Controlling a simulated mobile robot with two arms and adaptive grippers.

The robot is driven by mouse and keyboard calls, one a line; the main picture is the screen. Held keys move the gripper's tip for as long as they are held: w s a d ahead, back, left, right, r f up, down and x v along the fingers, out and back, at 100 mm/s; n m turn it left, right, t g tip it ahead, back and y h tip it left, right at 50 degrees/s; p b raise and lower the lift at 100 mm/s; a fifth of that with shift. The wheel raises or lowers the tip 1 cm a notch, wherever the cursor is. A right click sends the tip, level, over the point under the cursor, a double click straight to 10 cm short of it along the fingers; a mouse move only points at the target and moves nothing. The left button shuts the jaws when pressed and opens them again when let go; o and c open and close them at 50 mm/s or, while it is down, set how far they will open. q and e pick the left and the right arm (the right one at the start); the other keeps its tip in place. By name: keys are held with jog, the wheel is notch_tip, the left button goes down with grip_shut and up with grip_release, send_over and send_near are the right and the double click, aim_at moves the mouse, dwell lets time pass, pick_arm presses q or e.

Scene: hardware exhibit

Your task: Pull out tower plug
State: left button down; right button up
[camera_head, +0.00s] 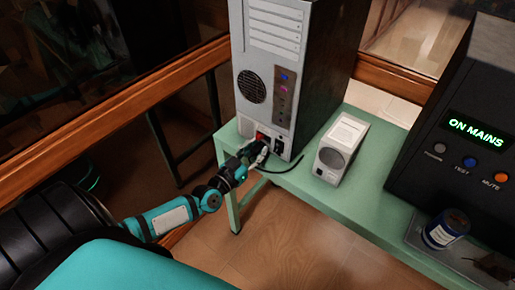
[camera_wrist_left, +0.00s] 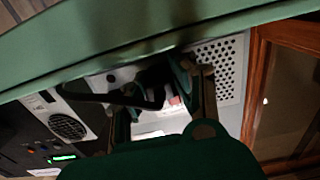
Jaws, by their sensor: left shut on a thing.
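The tower (camera_head: 328,75) stands upright on the green bench, its back panel with vents and coloured ports facing me. My left gripper (camera_head: 259,151) is at the low part of that panel, shut on the tower plug, which the fingers mostly hide in the head view. In the left wrist view the fingers (camera_wrist_left: 165,105) stand either side of the dark plug (camera_wrist_left: 153,78), close against the tower's panel (camera_wrist_left: 222,55). A black cord (camera_head: 287,169) curves away from the gripper to the right. Whether the plug is still fully seated is hidden. My right gripper is not in view.
A small white box (camera_head: 341,146) stands right of the tower on the green bench (camera_head: 310,185). A black unit (camera_head: 465,115) reading "ON MAINS" with several buttons is farther right, with a dark blue jar (camera_head: 446,229) before it. A wood-framed glass panel is behind.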

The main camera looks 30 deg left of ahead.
pick_arm(q)
jog(key=s, duration=0.2)
jog(key=shift+s+p, duration=0.35)
jog(key=shift+p, duration=0.05)
jog(key=shift+a, duration=0.1)
jog(key=c, duration=1.1)
grip_release()
jog(key=shift+w, duration=0.1)
jog(key=s, duration=0.8)
jog(key=s+a, duration=0.1)
jog(key=s, duration=0.3)
